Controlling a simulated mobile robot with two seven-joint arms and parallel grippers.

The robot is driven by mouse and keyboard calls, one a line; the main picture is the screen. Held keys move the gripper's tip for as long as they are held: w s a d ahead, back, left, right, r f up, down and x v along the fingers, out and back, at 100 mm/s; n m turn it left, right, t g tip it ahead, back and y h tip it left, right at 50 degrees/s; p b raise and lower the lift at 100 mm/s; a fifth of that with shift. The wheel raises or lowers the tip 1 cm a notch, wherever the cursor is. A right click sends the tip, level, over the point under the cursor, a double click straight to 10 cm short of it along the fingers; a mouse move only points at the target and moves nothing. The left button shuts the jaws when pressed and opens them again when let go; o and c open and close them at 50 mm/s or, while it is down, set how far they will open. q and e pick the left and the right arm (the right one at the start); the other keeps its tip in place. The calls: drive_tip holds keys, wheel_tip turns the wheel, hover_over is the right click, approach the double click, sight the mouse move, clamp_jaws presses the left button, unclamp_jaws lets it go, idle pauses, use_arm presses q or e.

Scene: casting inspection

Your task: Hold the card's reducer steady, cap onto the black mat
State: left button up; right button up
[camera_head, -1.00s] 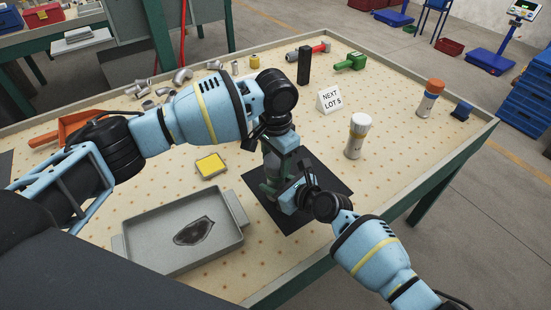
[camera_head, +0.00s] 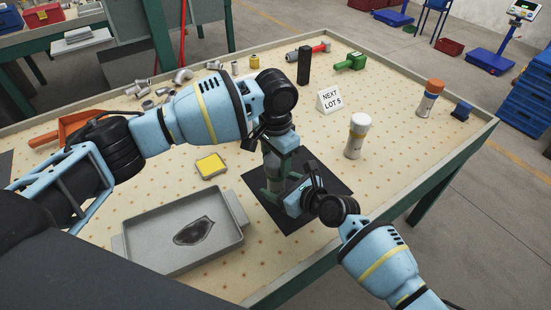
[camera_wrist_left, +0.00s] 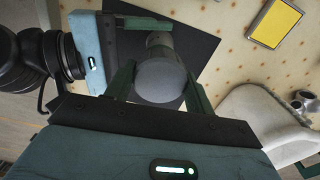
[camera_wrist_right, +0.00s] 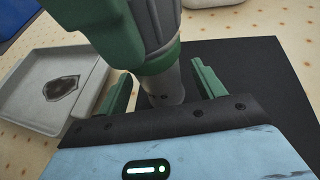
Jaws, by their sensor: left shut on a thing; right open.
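My left gripper (camera_head: 273,168) points down over the black mat (camera_head: 318,172) and is shut on a grey metal fitting (camera_wrist_left: 162,82), whose rounded end shows between its green fingers in the left wrist view. The fitting's lower grey cylinder part shows in the right wrist view (camera_wrist_right: 162,88). My right gripper (camera_head: 279,192) is open low over the mat, its fingers on either side of that lower part with gaps visible. Whether the fitting is one piece or a cap on a reducer, I cannot tell. The card (camera_head: 330,101) reads "NEXT LOT 5".
A grey tray (camera_head: 180,263) with a dark patch lies front left. A yellow pad (camera_head: 210,166) lies behind it. A white bottle (camera_head: 357,136) and an orange-capped bottle (camera_head: 430,98) stand right. Several fittings (camera_head: 182,76), a black block (camera_head: 304,66) and an orange scoop (camera_head: 75,130) are farther back.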

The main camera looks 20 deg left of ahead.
drive_tip(key=shift+w+a, duration=0.1)
drive_tip(key=shift+a, duration=0.05)
idle(0.4)
drive_tip(key=shift+x, duration=0.75)
drive_tip(key=c, duration=1.4)
drive_tip(key=shift+c, duration=0.2)
drive_tip(key=shift+f, duration=0.1)
use_arm(q)
drive_tip(key=o, duration=0.4)
drive_tip(key=shift+r, duration=0.1)
drive_tip(key=c, duration=0.5)
use_arm(e)
drive_tip(key=shift+f, duration=0.1)
